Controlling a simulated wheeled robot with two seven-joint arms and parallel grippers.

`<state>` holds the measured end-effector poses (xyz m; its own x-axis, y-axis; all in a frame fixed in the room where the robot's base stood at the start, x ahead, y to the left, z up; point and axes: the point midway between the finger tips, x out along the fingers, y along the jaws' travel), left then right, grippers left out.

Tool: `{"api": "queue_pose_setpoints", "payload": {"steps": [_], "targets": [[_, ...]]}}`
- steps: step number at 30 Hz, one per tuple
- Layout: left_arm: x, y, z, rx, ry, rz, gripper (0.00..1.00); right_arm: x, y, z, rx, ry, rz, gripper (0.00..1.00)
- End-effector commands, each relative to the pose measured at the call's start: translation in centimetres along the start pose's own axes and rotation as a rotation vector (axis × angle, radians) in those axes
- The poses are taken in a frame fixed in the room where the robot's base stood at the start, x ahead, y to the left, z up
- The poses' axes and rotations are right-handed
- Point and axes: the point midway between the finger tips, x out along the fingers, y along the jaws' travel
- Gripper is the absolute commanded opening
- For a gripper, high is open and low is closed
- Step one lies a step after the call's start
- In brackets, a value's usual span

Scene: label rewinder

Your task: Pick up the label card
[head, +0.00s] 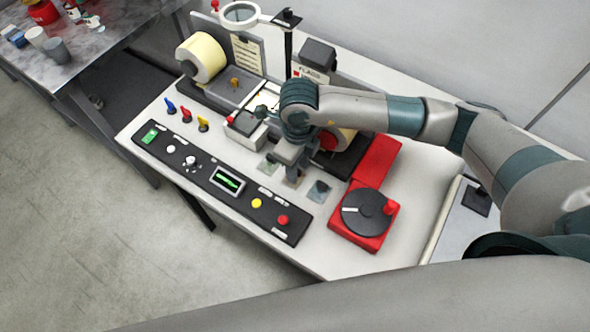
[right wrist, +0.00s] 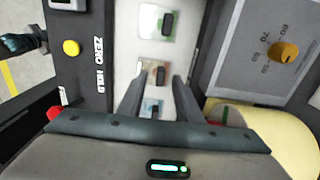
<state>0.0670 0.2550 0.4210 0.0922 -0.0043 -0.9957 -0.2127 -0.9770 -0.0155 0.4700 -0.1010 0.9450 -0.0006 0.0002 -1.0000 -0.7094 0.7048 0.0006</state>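Three small cards with dark grip tabs lie in a row on the white table top. In the head view they are a greenish card (head: 268,166), a middle card (head: 294,180) partly under my gripper, and a blue-grey card (head: 318,191). The right wrist view shows the greenish card (right wrist: 158,22), the middle card (right wrist: 148,73) and the bluish card (right wrist: 151,109). I cannot tell which one is the label card. My right gripper (head: 291,170) points down over the row. Its fingers (right wrist: 158,88) are apart, either side of the middle card's tab, with nothing visibly gripped. My left gripper is not identifiable.
A black control panel (head: 215,180) with buttons runs along the front edge. The rewinder with a cream roll (head: 203,57) and a magnifier (head: 240,14) stand behind.

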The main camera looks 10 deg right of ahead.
Motion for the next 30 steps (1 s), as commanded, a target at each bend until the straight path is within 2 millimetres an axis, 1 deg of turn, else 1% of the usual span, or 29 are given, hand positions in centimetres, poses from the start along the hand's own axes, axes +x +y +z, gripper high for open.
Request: {"api": "queue_pose_setpoints", "payload": {"steps": [3, 14, 15, 17, 18, 19, 30], "targets": [[-0.08, -0.02, 0.02, 0.000, 0.000, 0.000, 0.33, 0.25, -0.02, 0.02, -0.001, -0.001, -0.001, 0.32], [-0.04, -0.07, 0.05, 0.000, -0.001, -0.001, 0.33, 0.22, 0.00, 0.02, -0.001, -0.001, -0.001, 0.32], [-0.04, -0.07, 0.06, 0.000, -0.001, -0.001, 0.33, 0.22, -0.01, 0.02, -0.001, -0.001, -0.001, 0.30], [-0.04, -0.07, 0.06, 0.000, -0.001, -0.001, 0.33, 0.21, -0.01, 0.02, -0.001, -0.001, -0.001, 0.15], [-0.04, -0.08, 0.06, 0.000, -0.001, -0.001, 0.33, 0.21, 0.00, 0.02, -0.001, -0.001, -0.001, 0.06], [-0.04, -0.08, 0.06, 0.000, -0.001, -0.001, 0.33, 0.21, 0.00, 0.02, -0.001, -0.001, -0.001, 0.00], [0.04, -0.07, 0.07, 0.000, -0.001, -0.001, 0.33, 0.15, -0.01, 0.03, -0.001, -0.001, -0.001, 0.00]]}}
